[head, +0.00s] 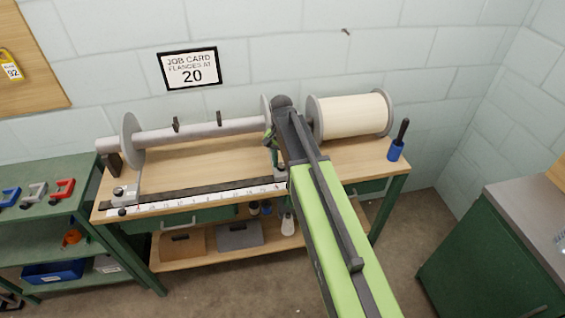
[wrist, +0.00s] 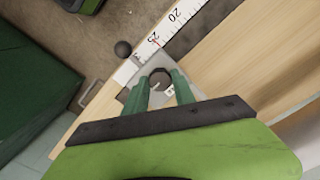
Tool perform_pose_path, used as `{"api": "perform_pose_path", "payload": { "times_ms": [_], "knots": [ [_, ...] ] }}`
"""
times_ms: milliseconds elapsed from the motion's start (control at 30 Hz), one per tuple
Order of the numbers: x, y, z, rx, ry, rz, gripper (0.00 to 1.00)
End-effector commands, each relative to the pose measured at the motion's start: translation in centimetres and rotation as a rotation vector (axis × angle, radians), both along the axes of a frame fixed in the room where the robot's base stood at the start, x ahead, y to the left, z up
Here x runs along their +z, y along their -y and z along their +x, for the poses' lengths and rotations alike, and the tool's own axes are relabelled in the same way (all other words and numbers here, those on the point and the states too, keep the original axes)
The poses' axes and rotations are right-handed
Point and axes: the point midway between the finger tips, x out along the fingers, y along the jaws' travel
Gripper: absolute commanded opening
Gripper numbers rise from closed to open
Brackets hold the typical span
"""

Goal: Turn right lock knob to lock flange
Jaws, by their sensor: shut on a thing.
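The right lock knob (wrist: 159,76) is a dark round knob on a grey bracket (wrist: 140,100) at the ruler's right end. In the wrist view my gripper (wrist: 160,90) has its two green fingers on either side of the knob, shut on it. In the head view my gripper (head: 276,166) reaches down at the bench beside the right flange (head: 266,112), a grey disc partly hidden by my arm. The knob is hidden there. The left flange (head: 130,141) stands at the other end of the grey beam tube (head: 200,131).
The white ruler (head: 200,198) runs along the bench front; a black ball (wrist: 122,49) sits by its end. The job card (head: 190,69) shows 20.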

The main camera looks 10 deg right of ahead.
Motion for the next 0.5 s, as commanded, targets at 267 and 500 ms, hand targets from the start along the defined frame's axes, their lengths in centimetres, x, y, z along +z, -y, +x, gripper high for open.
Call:
{"api": "perform_pose_path", "payload": {
  "times_ms": [267, 500],
  "knots": [
    [-0.01, -0.03, -0.01, -0.040, -0.001, 0.001, 0.00],
    [-0.01, -0.02, -0.01, -0.042, -0.001, 0.001, 0.00]
  ]
}}
